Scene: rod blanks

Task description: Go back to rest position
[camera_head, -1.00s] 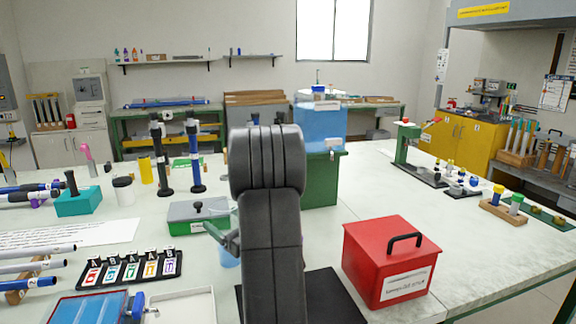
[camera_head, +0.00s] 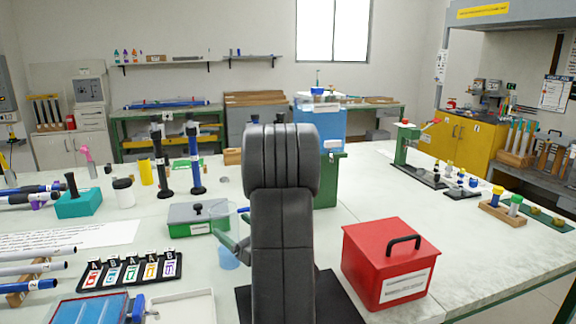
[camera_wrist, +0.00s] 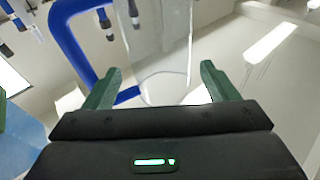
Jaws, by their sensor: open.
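My gripper (camera_wrist: 158,72) is open in the wrist view, with its two green fingers spread apart. A clear see-through cylinder (camera_wrist: 163,45) shows beyond and between the fingertips, with a bent blue bar (camera_wrist: 78,50) beside it on the left. I cannot tell how far off they are; the fingers are not closed on them. In the head view my dark arm stands upright in the middle and hides most of the gripper and what is behind it.
A red box (camera_head: 385,265) with a black handle stands right of my arm. The worktop right of the red box is clear.

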